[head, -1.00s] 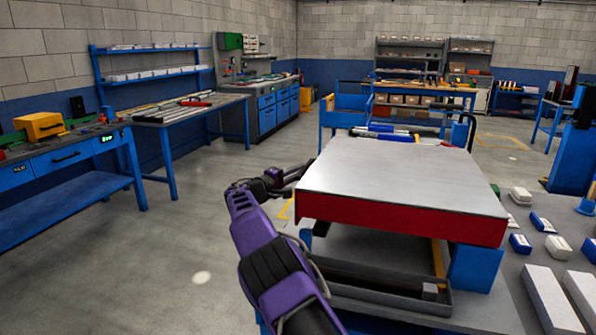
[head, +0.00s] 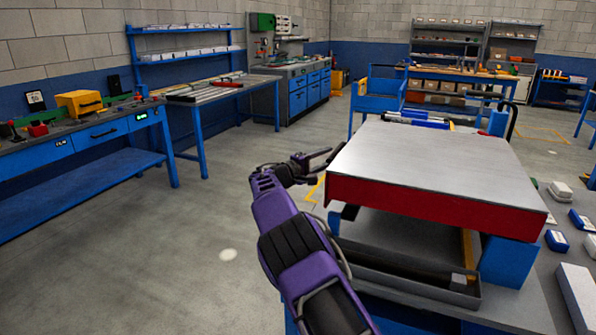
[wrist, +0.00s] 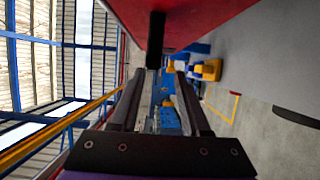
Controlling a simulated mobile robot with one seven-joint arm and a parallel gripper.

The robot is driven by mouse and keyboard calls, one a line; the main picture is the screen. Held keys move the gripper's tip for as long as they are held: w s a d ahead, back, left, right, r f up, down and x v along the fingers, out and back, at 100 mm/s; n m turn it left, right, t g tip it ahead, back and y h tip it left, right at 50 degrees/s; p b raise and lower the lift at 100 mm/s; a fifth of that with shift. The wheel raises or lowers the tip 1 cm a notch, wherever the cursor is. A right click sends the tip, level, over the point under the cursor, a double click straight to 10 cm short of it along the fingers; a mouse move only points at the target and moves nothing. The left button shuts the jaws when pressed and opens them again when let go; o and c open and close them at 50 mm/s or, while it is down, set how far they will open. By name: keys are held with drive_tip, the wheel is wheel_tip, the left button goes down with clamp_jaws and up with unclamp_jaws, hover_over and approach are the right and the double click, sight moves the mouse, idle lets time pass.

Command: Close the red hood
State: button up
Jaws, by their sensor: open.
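The red hood (head: 430,207) has a red front edge and a flat light-grey top (head: 430,155). It stands raised above its base, with a dark gap under the red edge. My gripper (head: 325,157) is at the left side of the hood, near its left edge, with the jaws open. I cannot tell from the head view whether it touches the hood. In the wrist view the two fingers (wrist: 160,85) are apart with nothing held between them. The red surface of the hood (wrist: 205,18) shows close by at the top of that view.
A dark tray (head: 400,278) lies under the hood, with a blue block (head: 508,262) at its right. Small blue and white boxes (head: 557,240) lie on the table at the right. Blue workbenches (head: 90,135) stand at the left. The floor (head: 225,200) left of my arm is clear.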

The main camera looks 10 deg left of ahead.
drive_tip(key=v, duration=1.5)
drive_tip(key=shift+s, duration=0.25)
